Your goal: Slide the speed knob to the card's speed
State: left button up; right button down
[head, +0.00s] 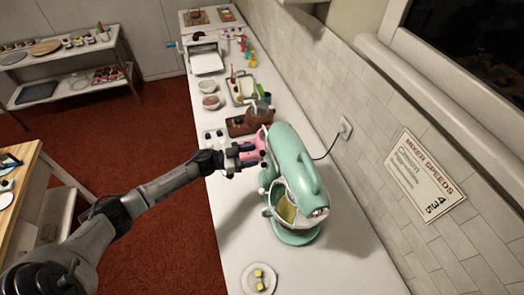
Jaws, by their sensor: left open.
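A mint-green stand mixer (293,160) stands on the white counter, with a bowl (287,207) holding something yellowish. My left gripper (256,152) is open beside the mixer head, on its left side. Pink shows around the fingers; I cannot tell whether they touch the mixer. The speed knob is not clearly visible; the gripper and small dark details there make it hard to pick out. A card (421,174) headed "MIXER SPEEDS" hangs on the tiled wall at right. It reads "Cream" and has digits at its lower right, too small to read surely. My right gripper is not in view.
Behind the mixer stand a brown box (240,127), bowls (211,102) and a white machine (206,58). A cord runs to a wall outlet (345,127). The counter right of the mixer is clear.

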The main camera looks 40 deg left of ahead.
aim_at(262, 153)
pick_arm(q)
jog(key=shift+x, duration=2.05)
grip_shut()
